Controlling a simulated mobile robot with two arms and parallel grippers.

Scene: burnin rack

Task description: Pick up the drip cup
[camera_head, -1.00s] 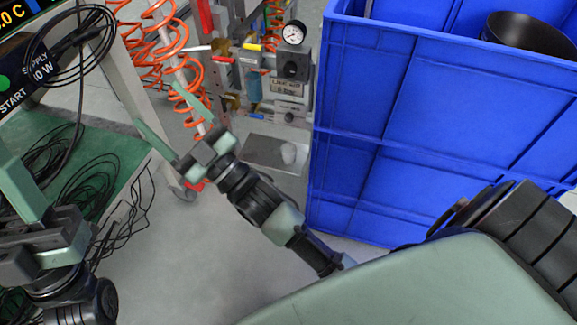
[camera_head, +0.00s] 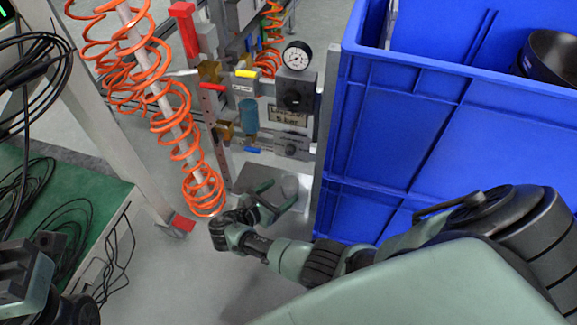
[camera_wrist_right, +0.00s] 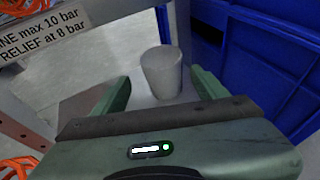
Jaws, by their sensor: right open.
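The drip cup (camera_wrist_right: 161,72) is a plain pale grey cup. In the right wrist view it stands upright on a light plate, between and just beyond the two fingers of my right gripper (camera_wrist_right: 158,88). The gripper is open, with a gap on each side of the cup.
A tall blue crate (camera_head: 420,130) stands close on the right, with a dark bowl (camera_head: 553,60) in it. The valve panel with gauge (camera_head: 297,55) is just behind the plate. Orange coiled hose (camera_head: 180,130) hangs to the left. Black cables (camera_head: 75,225) lie on a green surface.

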